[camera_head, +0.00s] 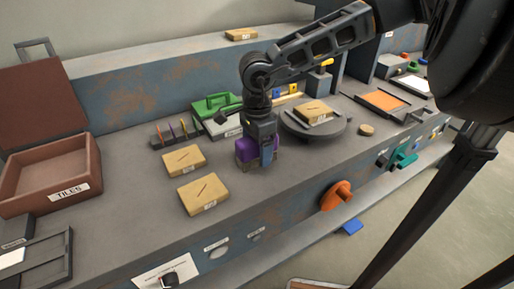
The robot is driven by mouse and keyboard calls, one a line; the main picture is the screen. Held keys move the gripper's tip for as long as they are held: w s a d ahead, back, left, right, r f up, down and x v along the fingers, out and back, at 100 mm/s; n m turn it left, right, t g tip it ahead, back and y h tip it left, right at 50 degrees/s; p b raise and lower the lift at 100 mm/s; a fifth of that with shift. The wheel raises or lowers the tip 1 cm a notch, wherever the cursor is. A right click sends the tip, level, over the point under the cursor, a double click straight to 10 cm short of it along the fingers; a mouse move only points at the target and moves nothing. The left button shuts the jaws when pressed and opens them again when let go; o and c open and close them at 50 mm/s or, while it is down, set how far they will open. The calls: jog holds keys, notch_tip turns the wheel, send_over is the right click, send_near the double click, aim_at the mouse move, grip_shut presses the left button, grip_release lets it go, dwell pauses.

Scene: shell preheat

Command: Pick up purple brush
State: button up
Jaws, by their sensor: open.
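A purple block-shaped thing (243,147), which looks like the purple brush, sits on the grey bench near the middle. A brownish lower edge shows beneath it. My gripper (262,158) is open and points down at the purple thing, with a finger in front of its right part. Purple shows on both sides of the finger. The far finger is hidden, so I cannot tell whether the jaws straddle or touch it.
Two tan blocks (184,161) (203,193) lie to the left of my gripper. A red-brown TILES box (88,190) stands far left. Bare bench lies in front.

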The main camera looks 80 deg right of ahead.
jog(key=shift+f, duration=0.2)
jog(key=c, duration=1.2)
